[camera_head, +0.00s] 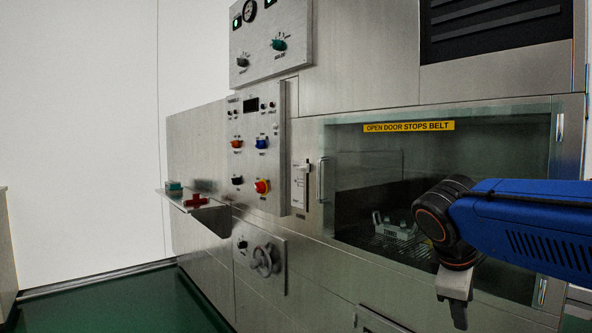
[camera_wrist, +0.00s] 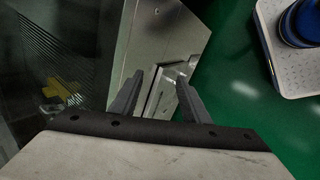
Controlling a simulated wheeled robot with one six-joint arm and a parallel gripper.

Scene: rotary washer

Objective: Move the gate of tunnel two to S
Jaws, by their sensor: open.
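I cannot tell which control is the gate of tunnel two, because the lettering is too small to read. A narrow upright plate with a slot and a small light slider (camera_head: 300,187) is beside the glass door in the head view. A lower panel with a round grey handwheel (camera_head: 262,261) is further down to the left. My gripper (camera_head: 457,305) points down in front of the machine at the lower right, well to the right of these controls. In the wrist view my gripper (camera_wrist: 158,92) has its fingers apart with nothing held; a pale steel framed part (camera_wrist: 167,90) shows beyond them.
The glass door (camera_head: 440,165) has a handle on its left and a yellow label (camera_head: 408,127). A control panel (camera_head: 252,150) with several knobs is left of the door. A small shelf (camera_head: 200,197) sticks out at the left. Green floor (camera_head: 170,300) is clear at lower left.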

